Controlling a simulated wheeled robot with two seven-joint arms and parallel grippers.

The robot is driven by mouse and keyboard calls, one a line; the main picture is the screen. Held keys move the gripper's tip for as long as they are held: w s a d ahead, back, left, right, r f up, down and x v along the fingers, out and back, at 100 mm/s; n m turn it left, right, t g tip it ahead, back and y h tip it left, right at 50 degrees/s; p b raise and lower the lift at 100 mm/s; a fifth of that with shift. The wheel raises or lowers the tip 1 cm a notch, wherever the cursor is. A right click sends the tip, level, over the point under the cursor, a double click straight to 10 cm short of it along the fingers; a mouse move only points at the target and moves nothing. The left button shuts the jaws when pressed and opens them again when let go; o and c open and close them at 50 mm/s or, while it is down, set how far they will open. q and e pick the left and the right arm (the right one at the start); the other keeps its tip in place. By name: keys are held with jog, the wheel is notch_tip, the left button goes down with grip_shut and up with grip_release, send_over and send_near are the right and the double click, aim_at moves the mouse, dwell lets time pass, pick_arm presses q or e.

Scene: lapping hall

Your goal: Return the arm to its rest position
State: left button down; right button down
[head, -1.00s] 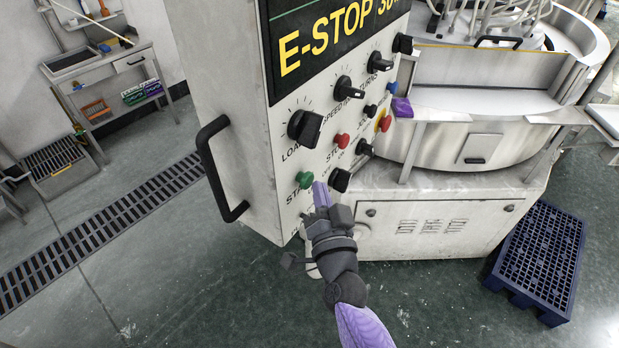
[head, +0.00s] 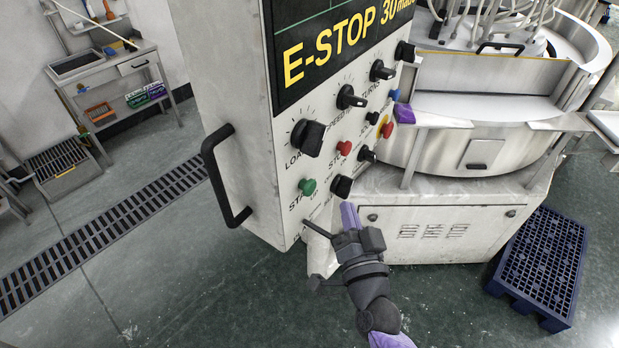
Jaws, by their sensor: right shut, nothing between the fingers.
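My right gripper (head: 348,216) is in the lower middle of the head view, with its arm coming in from the bottom. It is shut and empty. Its purple fingertips are just below the lower edge of the buttons on the control panel (head: 297,115). I cannot tell whether they touch the cabinet, but no button is under them. The green start button (head: 307,187) is to the upper left of the fingertips, and a black knob (head: 341,186) is just above them. The panel's display reads "E-STOP" in yellow. My left gripper is not in view.
The lapping machine (head: 470,130) stands behind the panel at the right. A blue pallet (head: 541,262) lies on the floor at the right. A black handle (head: 217,175) sticks out from the cabinet's left side. The floor at the lower left, with a drain grate (head: 110,230), is clear.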

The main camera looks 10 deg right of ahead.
jog(key=s+a+f+n+g+y, duration=0.4)
jog(key=s+f+n+g, duration=0.3)
jog(key=s+n+g, duration=0.35)
jog(key=s+d+g+h, duration=0.3)
jog(key=s+d+g, duration=0.25)
jog(key=s, duration=0.25)
notch_tip(320, 180, down, 32)
jog(key=s+f+g+b, duration=0.1)
jog(key=s+b, duration=0.1)
jog(key=b, duration=1.3)
jog(key=s+d+f+g+b, duration=0.1)
jog(key=s+f+b, duration=0.5)
jog(key=f, duration=0.6)
jog(key=s+d+f+g+b, duration=0.1)
jog(key=s+f+b, duration=0.5)
jog(key=f, duration=0.6)
jog(key=shift+s+d+h, duration=0.3)
jog(key=shift+s+d, duration=0.1)
jog(key=shift+s, duration=0.65)
